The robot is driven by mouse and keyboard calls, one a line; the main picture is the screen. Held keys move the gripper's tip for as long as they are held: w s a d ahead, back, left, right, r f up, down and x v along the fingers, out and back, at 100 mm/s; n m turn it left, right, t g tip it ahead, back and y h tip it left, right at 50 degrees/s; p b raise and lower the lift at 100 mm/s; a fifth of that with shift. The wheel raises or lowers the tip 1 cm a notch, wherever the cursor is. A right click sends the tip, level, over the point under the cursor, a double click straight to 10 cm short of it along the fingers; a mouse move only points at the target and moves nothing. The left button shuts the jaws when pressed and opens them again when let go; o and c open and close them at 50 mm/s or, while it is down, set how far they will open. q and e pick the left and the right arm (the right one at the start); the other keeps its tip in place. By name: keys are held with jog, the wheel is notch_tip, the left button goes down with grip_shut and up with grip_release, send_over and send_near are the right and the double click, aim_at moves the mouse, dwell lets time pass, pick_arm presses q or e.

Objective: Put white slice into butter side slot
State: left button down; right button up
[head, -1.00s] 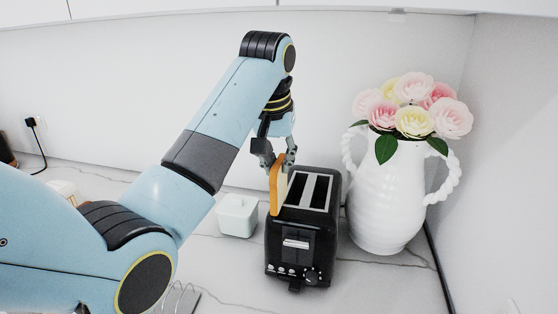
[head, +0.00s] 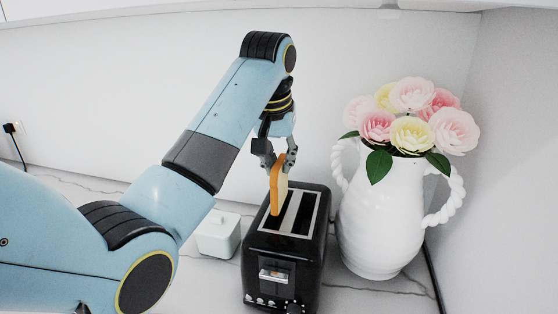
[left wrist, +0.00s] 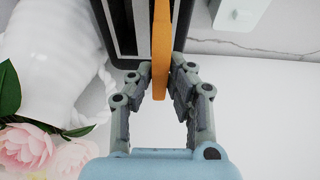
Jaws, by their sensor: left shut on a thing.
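My left gripper (head: 277,160) is shut on the white slice (head: 279,187), a bread slice with an orange-brown crust, held upright. In the head view the slice is over the left part of the black toaster (head: 258,250), its lower end by the left slot, the one nearer the butter dish. I cannot tell whether it has entered the slot. The left wrist view shows the slice edge-on (left wrist: 161,45) between the fingers (left wrist: 160,85), with the toaster (left wrist: 118,30) behind it. The pale butter dish (head: 218,236) stands left of the toaster. My right gripper is out of view.
A white vase (head: 380,220) with pink and yellow flowers stands close to the toaster's right. A black cord (head: 436,275) runs along the right wall. The marble counter behind the butter dish is clear.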

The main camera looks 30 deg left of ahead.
aim_at(279, 196)
pick_arm(q)
jog(key=shift+f, duration=1.75)
jog(key=shift+f+b, duration=0.3)
jog(key=shift+f, duration=2.15)
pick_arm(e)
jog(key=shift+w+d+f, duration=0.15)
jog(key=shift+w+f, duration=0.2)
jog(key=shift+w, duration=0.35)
pick_arm(q)
jog(key=c, duration=1.2)
grip_release()
